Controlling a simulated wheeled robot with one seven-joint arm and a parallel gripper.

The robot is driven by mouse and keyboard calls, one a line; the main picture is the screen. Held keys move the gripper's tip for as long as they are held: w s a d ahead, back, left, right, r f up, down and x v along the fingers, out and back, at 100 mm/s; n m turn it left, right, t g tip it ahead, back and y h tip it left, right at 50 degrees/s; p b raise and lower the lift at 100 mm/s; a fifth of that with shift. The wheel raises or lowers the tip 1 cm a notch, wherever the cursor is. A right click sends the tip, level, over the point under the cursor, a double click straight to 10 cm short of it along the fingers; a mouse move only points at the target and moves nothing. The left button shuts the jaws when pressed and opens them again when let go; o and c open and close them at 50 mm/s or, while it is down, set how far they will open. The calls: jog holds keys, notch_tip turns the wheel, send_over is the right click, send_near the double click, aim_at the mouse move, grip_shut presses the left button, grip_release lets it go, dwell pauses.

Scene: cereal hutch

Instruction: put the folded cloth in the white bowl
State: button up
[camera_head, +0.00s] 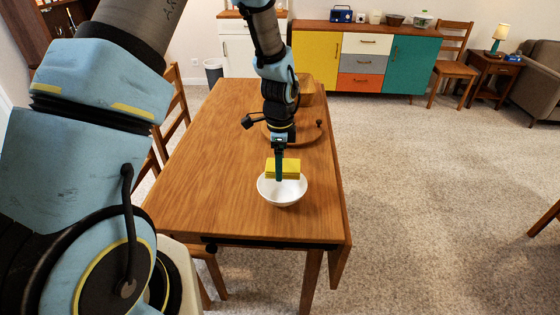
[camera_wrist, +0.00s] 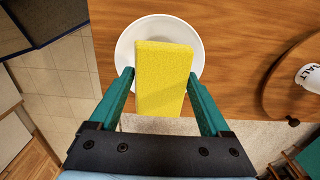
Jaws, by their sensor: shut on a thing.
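The folded cloth is a yellow block-like piece (camera_head: 290,168) at the end of my arm in the head view. It also shows in the wrist view (camera_wrist: 163,80), between the two green fingers. My gripper (camera_head: 279,172) is shut on it and points down. The white bowl (camera_head: 283,192) stands upright on the table near its front edge. The cloth is over the bowl and covers part of its inside; I cannot tell whether it touches the bowl. In the wrist view the bowl's rim (camera_wrist: 126,48) shows behind the cloth.
The wooden table (camera_head: 220,150) has bare room left of the bowl. A round wooden tray (camera_head: 310,136) lies behind the bowl, and a white container marked "ALT" (camera_wrist: 308,76) stands on it. A chair (camera_head: 172,115) is at the table's left side. A colourful sideboard (camera_head: 365,60) stands at the back.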

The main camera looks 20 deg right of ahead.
jog(key=shift+f+b, duration=1.7)
jog(key=shift+f, duration=1.05)
jog(key=o, duration=1.3)
jog(key=shift+c, duration=0.2)
notch_tip(320, 180, up, 7)
jog(key=p, duration=0.5)
jog(key=shift+r, duration=0.1)
